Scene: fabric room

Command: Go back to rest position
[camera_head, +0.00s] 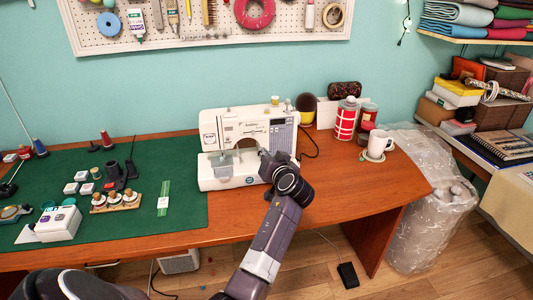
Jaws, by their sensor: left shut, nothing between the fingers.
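My left arm reaches up from the bottom of the head view over the front of the table. My left gripper (270,163) is at its end, dark and small, in front of the right part of the white sewing machine (222,183). It is shut and I see nothing held in it. The wrist hides part of the machine's base. I cannot tell whether the gripper touches the machine. My right gripper is not in view.
The wooden table (345,203) holds a green mat (188,172) with spools and small tools on the left. A white mug (379,143), a red-and-white container (346,119) and a red-lidded jar (368,116) stand at the right. A plastic-wrapped roll (425,220) stands beside the table.

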